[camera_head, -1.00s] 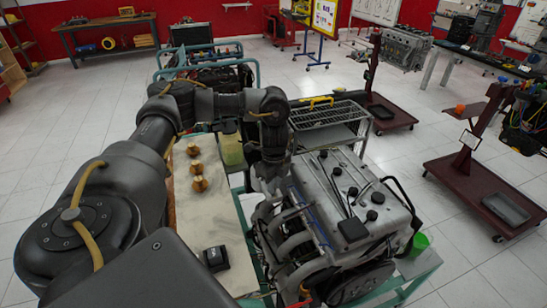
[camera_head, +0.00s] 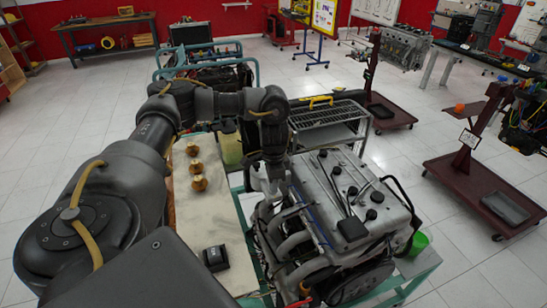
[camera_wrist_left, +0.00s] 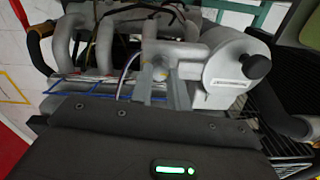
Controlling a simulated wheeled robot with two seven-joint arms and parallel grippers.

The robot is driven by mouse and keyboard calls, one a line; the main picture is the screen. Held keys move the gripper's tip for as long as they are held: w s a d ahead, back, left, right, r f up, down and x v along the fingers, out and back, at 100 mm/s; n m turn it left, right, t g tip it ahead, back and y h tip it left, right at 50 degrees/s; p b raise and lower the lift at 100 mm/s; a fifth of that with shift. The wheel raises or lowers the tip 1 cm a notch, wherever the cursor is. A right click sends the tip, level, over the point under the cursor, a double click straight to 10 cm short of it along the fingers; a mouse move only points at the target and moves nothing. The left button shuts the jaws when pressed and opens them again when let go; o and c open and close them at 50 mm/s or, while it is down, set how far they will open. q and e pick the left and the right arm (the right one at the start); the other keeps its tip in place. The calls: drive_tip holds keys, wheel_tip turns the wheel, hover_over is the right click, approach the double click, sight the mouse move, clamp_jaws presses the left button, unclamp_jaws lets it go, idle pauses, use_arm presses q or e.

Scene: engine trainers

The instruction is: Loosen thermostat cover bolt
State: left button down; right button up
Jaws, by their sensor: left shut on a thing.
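The engine (camera_head: 345,190) stands on a teal frame right of the mat, its grey cover on top and curved intake pipes on its near left side. My left gripper (camera_head: 268,186) reaches down to the far left end of the engine. In the left wrist view its two fingers (camera_wrist_left: 160,90) are shut on a small bolt (camera_wrist_left: 160,73), mostly hidden between them. Just right of the fingers is a light grey housing (camera_wrist_left: 213,88) with a round face; I cannot tell whether this is the thermostat cover. My right gripper is not in view.
A pale bench top (camera_head: 213,225) left of the engine holds several brass parts (camera_head: 196,167) and a small black box (camera_head: 215,258). A grated cart (camera_head: 327,115) stands behind the engine. A green cup (camera_head: 417,243) is at its right.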

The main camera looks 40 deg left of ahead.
use_arm(q)
drive_tip(key=shift+n, duration=1)
drive_tip(key=c, duration=1.3)
unclamp_jaws()
drive_tip(key=shift+c, duration=0.2)
wheel_tip(320, 180, up, 11)
drive_tip(key=shift+f, duration=0.15)
